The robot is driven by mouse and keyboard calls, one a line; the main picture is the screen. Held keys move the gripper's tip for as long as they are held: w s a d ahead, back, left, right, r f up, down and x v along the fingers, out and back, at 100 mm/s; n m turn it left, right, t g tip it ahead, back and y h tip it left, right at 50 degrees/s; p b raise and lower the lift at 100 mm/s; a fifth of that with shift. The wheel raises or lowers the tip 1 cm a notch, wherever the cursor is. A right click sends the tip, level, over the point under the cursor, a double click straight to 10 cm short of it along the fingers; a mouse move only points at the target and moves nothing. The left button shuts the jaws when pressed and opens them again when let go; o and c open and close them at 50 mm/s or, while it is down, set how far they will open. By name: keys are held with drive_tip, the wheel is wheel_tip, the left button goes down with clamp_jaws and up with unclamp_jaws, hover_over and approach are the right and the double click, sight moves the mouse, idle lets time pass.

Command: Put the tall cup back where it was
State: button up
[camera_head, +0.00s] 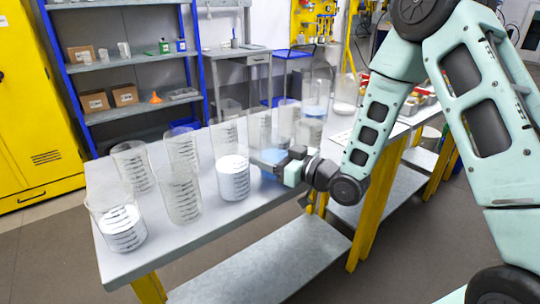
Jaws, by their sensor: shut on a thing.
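Several clear tall cups with dark graduation marks stand in rows on the grey table (215,226). My gripper (268,160) reaches in from the right and is shut on a clear tall cup (261,128) near the table's front right edge. Blue shows low in this cup, partly behind the fingers. The held cup looks upright; I cannot tell if its base touches the table. Just left of it stands a cup with white contents (234,180). Another white-filled cup (119,228) is at the front left corner.
Empty-looking cups (180,192) stand close together across the table's left part. A blue-filled cup (316,104) and a white-filled one (346,100) stand at the far right. A shelf (130,58) with boxes and a yellow cabinet (35,110) are behind.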

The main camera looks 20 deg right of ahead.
drive_tip(key=shift+f, duration=0.1)
drive_tip(key=o, duration=1.2)
drive_tip(key=v, duration=0.3)
drive_tip(key=p+v, duration=0.1)
drive_tip(key=v, duration=0.2)
drive_tip(key=p+v, duration=0.1)
drive_tip(key=v, duration=0.2)
drive_tip(key=shift+r, duration=0.4)
drive_tip(key=shift+f+p+v, duration=0.1)
drive_tip(key=shift+p+v, duration=0.65)
drive_tip(key=shift+p, duration=0.5)
drive_tip(key=shift+f+p+v, duration=0.15)
drive_tip(key=shift+p+v, duration=0.6)
drive_tip(key=shift+p, duration=0.45)
